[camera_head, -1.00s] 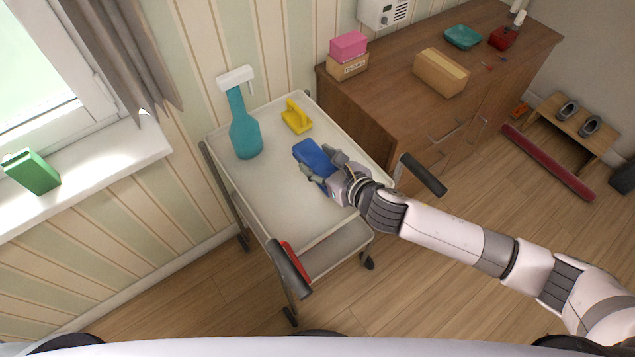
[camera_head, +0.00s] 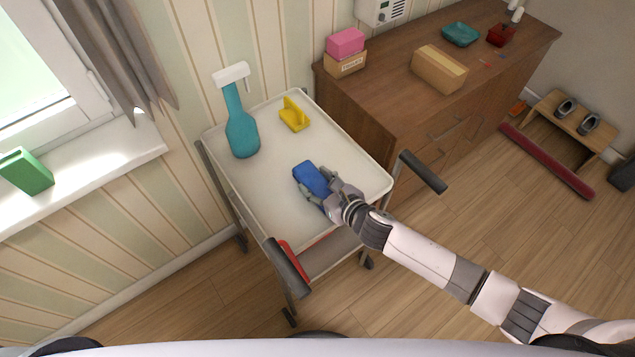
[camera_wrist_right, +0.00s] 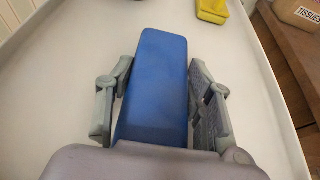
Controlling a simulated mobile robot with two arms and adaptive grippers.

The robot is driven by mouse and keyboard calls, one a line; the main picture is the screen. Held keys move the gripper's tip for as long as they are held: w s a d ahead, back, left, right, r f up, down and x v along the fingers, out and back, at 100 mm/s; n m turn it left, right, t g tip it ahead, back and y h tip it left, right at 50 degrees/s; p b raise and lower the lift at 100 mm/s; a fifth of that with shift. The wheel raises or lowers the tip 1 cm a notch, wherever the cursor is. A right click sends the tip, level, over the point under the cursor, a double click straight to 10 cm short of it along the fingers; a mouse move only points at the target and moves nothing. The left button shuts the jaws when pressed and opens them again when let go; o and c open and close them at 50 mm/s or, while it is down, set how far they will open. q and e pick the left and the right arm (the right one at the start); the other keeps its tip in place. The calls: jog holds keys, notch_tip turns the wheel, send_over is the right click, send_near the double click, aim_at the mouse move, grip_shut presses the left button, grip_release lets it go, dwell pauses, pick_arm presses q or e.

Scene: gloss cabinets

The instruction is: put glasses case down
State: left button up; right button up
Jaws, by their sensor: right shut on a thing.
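The blue glasses case (camera_head: 311,178) is over the front middle of the white trolley's top tray (camera_head: 262,190). My right gripper (camera_head: 318,190) is shut on it, with one finger on each side. In the right wrist view the case (camera_wrist_right: 155,85) points away from the palm between the two fingers (camera_wrist_right: 158,105). The tray surface lies below it; I cannot tell whether the case touches it. My left gripper is not in view.
A teal spray bottle (camera_head: 241,133) and a yellow brush-like object (camera_head: 294,115) stand at the tray's back. The tray has a raised rim. A wooden dresser (camera_head: 385,108) stands to the right. The tray's left middle is clear.

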jog(key=o, duration=1.2)
jog(key=shift+f, duration=0.1)
jog(key=shift+s+r, duration=0.1)
jog(key=shift+r, duration=0.1)
jog(key=v, duration=1.1)
jog(key=shift+s+d+r, duration=0.1)
jog(key=shift+s+d, duration=0.1)
jog(key=shift+s, duration=0.05)
jog(key=shift+r, duration=0.1)
